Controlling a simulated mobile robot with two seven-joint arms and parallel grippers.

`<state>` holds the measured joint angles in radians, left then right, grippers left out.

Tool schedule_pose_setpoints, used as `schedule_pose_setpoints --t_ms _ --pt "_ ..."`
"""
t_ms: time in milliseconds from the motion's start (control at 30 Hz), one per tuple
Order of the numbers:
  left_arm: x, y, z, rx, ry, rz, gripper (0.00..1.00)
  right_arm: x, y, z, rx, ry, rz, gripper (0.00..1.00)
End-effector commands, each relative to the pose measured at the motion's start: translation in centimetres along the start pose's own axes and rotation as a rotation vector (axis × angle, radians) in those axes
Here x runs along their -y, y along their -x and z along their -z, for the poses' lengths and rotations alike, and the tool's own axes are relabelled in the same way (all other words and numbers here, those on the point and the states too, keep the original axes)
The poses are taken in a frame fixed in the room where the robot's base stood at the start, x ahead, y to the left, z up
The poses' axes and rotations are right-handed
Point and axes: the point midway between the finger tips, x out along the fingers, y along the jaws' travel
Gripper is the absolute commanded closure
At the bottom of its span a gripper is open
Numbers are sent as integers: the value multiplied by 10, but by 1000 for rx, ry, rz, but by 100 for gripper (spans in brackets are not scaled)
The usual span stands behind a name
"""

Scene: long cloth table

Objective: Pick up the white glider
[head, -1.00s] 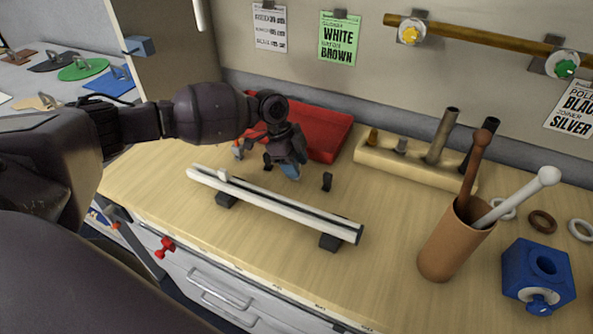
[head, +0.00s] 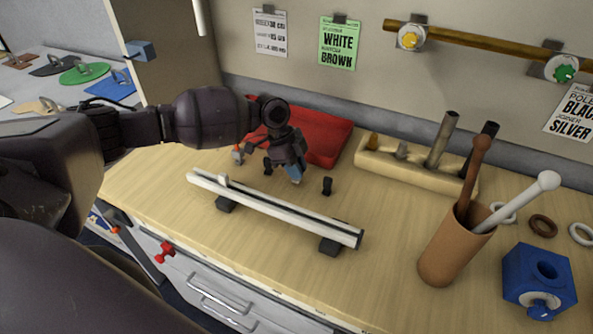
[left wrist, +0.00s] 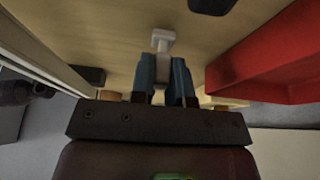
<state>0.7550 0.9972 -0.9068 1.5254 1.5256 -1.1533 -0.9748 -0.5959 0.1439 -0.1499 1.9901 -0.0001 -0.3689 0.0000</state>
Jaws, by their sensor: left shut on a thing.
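The white glider (left wrist: 162,42) is a small pale T-shaped piece. In the left wrist view it sits between the blue fingertips of my left gripper (left wrist: 163,75), which is shut on it. In the head view my left gripper (head: 294,175) points down over the table behind the white rail, and a bit of white shows at its tips. The gripper hides most of the glider there. My right gripper is not in view.
A white rail (head: 290,215) on black supports lies in front of the gripper, with a small white piece (head: 223,181) on it. A red tray (head: 325,140) is behind. A black peg (head: 327,186), wooden holder (head: 385,163) and brown cup (head: 450,250) stand to the right.

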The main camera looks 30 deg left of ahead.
Motion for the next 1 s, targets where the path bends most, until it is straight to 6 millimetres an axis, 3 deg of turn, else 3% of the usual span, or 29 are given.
schedule_pose_setpoints --t_ms 167,600,800,1000 --pt "1 30 12 0 -3 5 100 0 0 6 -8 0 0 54" --pt "0 131 54 0 -3 4 100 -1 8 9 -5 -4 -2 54" --pt "0 162 67 0 -2 3 100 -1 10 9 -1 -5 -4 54" --pt "0 176 73 1 -1 1 100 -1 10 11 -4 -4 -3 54"
